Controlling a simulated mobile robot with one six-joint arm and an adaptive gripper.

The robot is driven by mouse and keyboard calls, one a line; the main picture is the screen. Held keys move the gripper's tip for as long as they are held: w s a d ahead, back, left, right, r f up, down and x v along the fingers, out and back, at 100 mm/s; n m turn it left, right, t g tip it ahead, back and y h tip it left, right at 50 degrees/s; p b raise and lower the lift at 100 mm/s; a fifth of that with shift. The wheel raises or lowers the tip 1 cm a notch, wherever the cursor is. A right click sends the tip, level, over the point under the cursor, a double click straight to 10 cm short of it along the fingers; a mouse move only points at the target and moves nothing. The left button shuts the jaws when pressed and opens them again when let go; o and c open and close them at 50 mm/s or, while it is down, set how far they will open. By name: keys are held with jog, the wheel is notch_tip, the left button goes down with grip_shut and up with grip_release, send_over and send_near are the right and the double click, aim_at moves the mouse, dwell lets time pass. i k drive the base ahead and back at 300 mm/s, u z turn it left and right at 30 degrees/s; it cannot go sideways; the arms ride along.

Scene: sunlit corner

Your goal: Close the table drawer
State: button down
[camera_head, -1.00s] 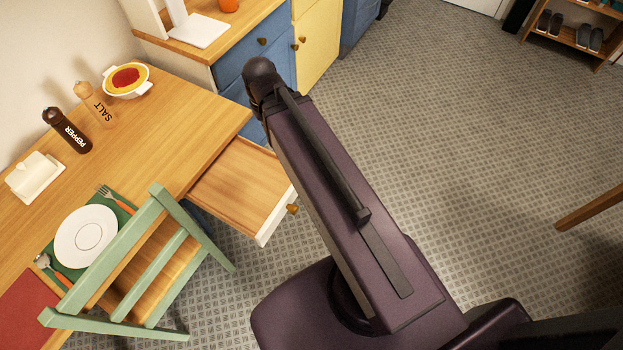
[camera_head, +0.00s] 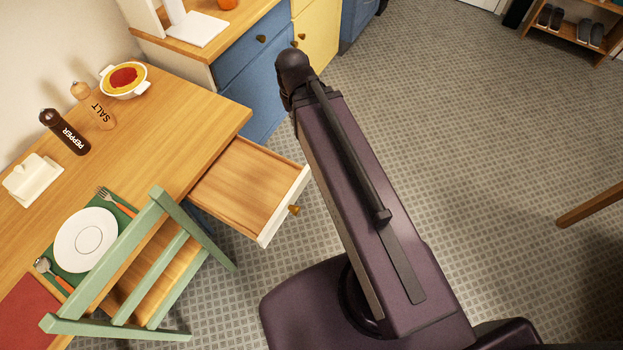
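The table drawer (camera_head: 245,188) is pulled out from the end of the wooden table (camera_head: 165,120). Its inside looks empty, and its white front has a brass knob (camera_head: 294,210). My purple arm stands just to the right of the drawer front, with a dark joint at its upper end. I cannot make out my gripper in this view. Whether the arm touches the drawer is not clear, but floor shows between most of the drawer front and the arm.
A green chair (camera_head: 131,300) stands close to the drawer's left. A plate (camera_head: 85,240), pepper mill (camera_head: 65,132), salt mill (camera_head: 93,106) and bowl (camera_head: 124,80) are on the table. Blue cabinets (camera_head: 254,90) stand behind the drawer. The floor (camera_head: 470,130) at right is mostly clear.

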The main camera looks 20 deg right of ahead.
aim_at(250, 188)
jog(key=z, duration=0.15)
jog(key=k, duration=1.05)
jog(key=u, duration=0.8)
